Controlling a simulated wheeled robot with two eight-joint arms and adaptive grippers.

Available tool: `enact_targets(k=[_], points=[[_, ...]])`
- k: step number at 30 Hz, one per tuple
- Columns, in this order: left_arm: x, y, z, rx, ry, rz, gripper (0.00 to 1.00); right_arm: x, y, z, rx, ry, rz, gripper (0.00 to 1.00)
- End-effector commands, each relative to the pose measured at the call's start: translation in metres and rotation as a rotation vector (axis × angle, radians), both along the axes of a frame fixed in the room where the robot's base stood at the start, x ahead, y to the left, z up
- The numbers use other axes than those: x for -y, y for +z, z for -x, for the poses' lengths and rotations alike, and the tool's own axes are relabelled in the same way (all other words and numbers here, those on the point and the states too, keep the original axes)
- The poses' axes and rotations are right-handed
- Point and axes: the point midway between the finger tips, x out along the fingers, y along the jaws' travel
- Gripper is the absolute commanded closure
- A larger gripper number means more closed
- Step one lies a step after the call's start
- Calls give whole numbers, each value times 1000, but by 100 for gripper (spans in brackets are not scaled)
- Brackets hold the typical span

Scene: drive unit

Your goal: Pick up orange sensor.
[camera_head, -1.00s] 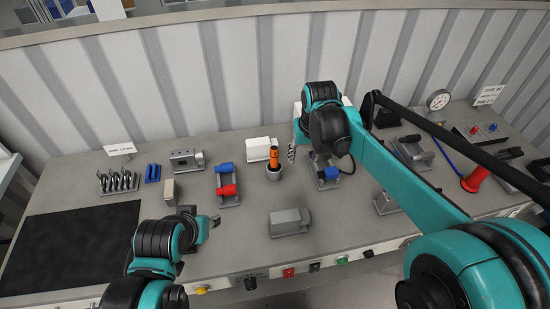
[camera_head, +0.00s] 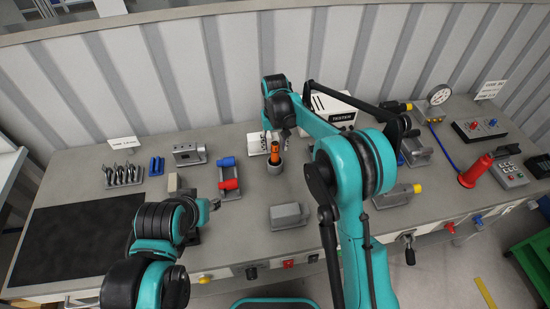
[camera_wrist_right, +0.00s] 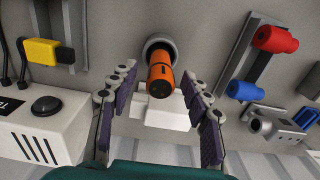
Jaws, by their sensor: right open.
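The orange sensor (camera_head: 274,152), an orange cylinder with a black end, stands upright in a round grey holder (camera_head: 275,168) near the middle of the bench. In the right wrist view the sensor (camera_wrist_right: 160,74) points toward the camera, between the two fingers. My right gripper (camera_wrist_right: 160,100) is open, with a finger on each side of the sensor's end and gaps on both sides. In the head view the right gripper (camera_head: 268,135) is just behind the sensor and partly hidden by its own wrist. My left gripper (camera_head: 212,204) is low over the bench at the left; its fingers are too small to read.
A white block (camera_wrist_right: 168,108) lies behind the sensor. A fixture with red and blue cylinders (camera_head: 230,178) stands left of it, a grey block (camera_head: 289,215) in front, and a white tester box (camera_head: 335,108) behind right. The dark mat (camera_head: 70,240) is bare.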

Motion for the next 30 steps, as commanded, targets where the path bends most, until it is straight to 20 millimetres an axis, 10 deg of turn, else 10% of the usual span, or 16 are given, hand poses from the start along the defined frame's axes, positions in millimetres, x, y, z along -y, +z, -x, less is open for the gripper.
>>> enact_targets(k=[12, 18, 30], points=[[0, -11, 0, 0, 0, 0, 60, 0, -33, 0, 1, 0, 0, 52], [0, -11, 0, 0, 0, 0, 60, 0, -33, 0, 1, 0, 0, 99], [0, -9, 0, 0, 0, 0, 60, 0, -26, 0, 1, 0, 0, 100]])
